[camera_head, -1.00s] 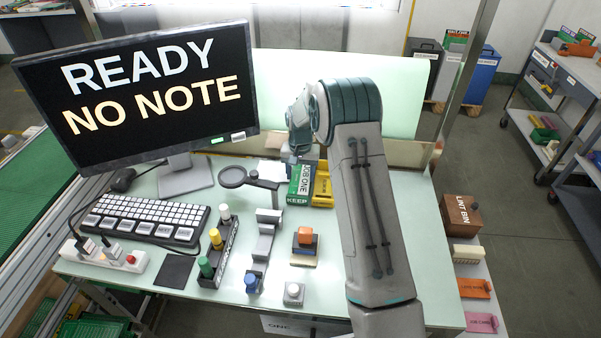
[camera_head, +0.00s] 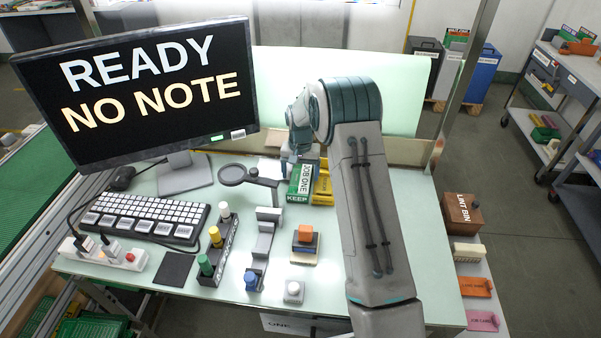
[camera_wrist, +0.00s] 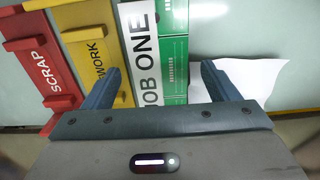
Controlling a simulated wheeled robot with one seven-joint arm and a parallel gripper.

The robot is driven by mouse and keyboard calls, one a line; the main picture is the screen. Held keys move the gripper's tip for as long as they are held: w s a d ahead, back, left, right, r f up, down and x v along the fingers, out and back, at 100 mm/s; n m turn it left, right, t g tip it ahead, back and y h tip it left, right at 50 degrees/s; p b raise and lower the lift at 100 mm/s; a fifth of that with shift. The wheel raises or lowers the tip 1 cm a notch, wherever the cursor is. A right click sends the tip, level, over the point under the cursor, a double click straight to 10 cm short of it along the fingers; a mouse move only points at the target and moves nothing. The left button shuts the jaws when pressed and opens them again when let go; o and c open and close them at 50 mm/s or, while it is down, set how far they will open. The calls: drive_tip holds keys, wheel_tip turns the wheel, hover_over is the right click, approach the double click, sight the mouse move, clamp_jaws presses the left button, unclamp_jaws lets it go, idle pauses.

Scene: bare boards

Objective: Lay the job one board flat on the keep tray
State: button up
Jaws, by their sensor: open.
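The job one board (camera_head: 300,177), green with a white JOB ONE label, is at the keep tray (camera_head: 297,199), whose green front reads KEEP. In the wrist view the board (camera_wrist: 172,50) shows from above, label side up, and appears to lie flat over the tray. The tray is mostly hidden by it. My gripper (camera_wrist: 160,85) is open, its two fingers apart on either side of the board's near end. I see no contact between fingers and board.
The yellow rework tray (camera_wrist: 92,45) and red scrap tray (camera_wrist: 38,70) stand beside the board. White paper (camera_wrist: 240,78) lies on the other side. A magnifier (camera_head: 233,175), a keyboard (camera_head: 140,218) and a monitor (camera_head: 140,95) reading READY NO NOTE are to the left.

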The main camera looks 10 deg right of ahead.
wheel_tip(320, 180, up, 14)
drive_tip(key=b, duration=0.2)
drive_tip(key=shift+f, duration=0.15)
wheel_tip(320, 180, up, 14)
idle(0.7)
drive_tip(key=shift+f, duration=0.15)
